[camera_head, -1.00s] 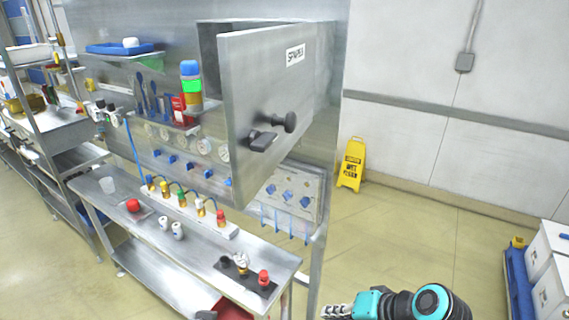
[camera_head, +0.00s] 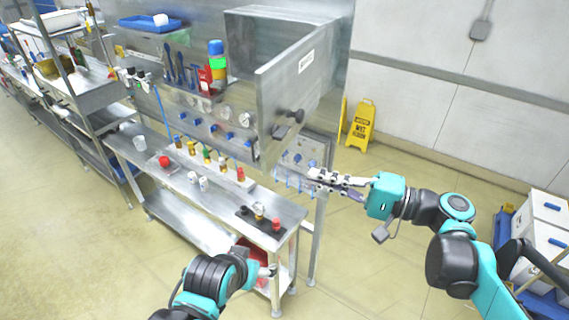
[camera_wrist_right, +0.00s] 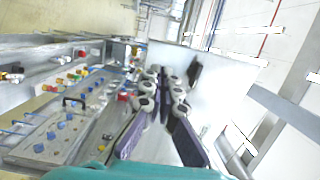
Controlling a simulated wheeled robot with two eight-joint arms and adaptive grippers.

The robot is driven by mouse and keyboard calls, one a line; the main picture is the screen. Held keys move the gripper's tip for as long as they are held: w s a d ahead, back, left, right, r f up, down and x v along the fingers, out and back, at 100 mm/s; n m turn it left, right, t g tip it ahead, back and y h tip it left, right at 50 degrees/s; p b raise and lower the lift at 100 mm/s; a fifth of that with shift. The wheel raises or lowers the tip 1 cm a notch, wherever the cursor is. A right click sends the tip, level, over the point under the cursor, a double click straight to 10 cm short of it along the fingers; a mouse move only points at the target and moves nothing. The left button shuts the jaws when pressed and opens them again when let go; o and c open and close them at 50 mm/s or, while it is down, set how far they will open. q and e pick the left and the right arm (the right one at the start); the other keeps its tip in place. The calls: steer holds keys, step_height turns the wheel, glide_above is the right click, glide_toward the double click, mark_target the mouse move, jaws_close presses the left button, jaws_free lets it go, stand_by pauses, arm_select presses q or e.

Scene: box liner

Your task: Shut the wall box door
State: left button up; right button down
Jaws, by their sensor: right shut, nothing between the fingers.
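The grey metal wall box (camera_head: 262,22) has its door (camera_head: 290,85) standing open, swung out toward me. The door bears a white label and a black handle (camera_head: 290,120) at its lower outer part. My right gripper (camera_head: 318,182) is shut and empty, below and to the right of the door. In the right wrist view the door (camera_wrist_right: 225,85) fills the area beyond the shut fingers (camera_wrist_right: 165,80), and the black handle (camera_wrist_right: 194,72) appears close beside them. I cannot tell any contact. My left gripper (camera_head: 268,271) is low near the bench front, its fingers too small to judge.
A bench (camera_head: 225,200) with several small fittings runs under the box. A valve panel (camera_head: 305,155) is on the wall below the door. A yellow floor sign (camera_head: 360,127) stands behind my right gripper. White boxes (camera_head: 540,235) stand at the right. The floor in front is clear.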

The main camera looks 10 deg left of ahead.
mark_target(270, 164)
steer(key=a, duration=0.2)
steer(key=w+a, duration=0.1)
steer(key=a, duration=0.2)
steer(key=a+p, duration=0.1)
steer(key=a, duration=0.1)
steer(key=shift+w+a, duration=0.15)
steer(key=shift+a, duration=0.4)
steer(key=shift+a, duration=0.1)
